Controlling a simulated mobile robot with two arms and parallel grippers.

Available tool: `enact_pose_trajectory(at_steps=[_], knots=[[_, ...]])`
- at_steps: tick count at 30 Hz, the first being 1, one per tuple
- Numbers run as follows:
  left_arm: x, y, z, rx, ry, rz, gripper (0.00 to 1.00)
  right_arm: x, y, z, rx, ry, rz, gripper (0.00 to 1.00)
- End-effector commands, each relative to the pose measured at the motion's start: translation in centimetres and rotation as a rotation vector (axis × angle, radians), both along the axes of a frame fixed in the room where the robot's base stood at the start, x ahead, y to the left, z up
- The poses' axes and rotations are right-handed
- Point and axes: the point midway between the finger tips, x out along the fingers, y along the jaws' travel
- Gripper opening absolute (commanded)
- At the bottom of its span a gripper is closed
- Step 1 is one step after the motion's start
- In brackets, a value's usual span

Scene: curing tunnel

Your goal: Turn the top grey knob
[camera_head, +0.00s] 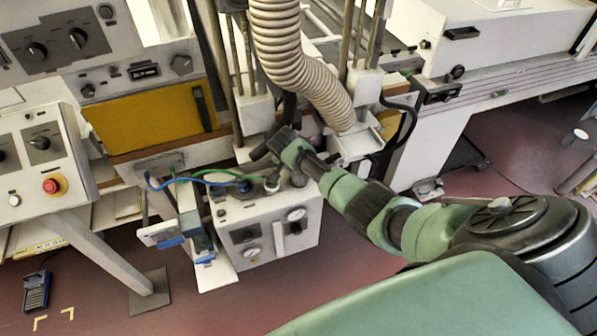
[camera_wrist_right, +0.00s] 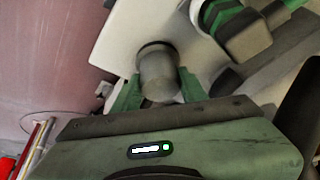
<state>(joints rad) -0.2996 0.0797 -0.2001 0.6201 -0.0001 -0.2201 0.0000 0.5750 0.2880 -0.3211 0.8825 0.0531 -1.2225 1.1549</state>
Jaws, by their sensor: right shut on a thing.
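The grey knob (camera_wrist_right: 159,78) is a short cylinder on a pale panel. It shows in the right wrist view, between the two green fingers of my right gripper (camera_wrist_right: 158,88). The fingers are shut on it, one on each side. The fingertips and the held knob cannot be made out there. My left gripper is not in view.
Blue and green hoses (camera_head: 205,178) run to fittings on the box top. A ribbed beige duct (camera_head: 285,50) hangs close above my right gripper. Green-and-black fittings (camera_wrist_right: 235,25) are near the knob. A control panel with a red button (camera_head: 54,185) stands at left.

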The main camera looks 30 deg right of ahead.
Motion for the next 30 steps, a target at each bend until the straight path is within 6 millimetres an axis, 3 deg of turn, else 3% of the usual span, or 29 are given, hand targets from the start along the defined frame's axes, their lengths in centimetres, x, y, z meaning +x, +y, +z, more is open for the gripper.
enact_pose_trajectory(at_steps=[5,6,8,20,30], knots=[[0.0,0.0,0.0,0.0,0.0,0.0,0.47,0.1,-0.1,0.1,-0.003,-0.001,0.001,0.02],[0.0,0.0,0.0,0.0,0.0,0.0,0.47,0.1,-0.1,0.1,-0.003,-0.001,0.001,0.48],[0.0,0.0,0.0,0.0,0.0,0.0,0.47,0.1,-0.1,0.1,-0.003,-0.001,0.002,0.64],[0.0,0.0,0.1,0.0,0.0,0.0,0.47,0.0,0.1,0.4,-0.001,-0.002,0.003,0.64],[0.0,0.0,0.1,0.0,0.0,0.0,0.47,-0.9,1.6,4.6,-0.001,-0.004,0.003,0.64]])
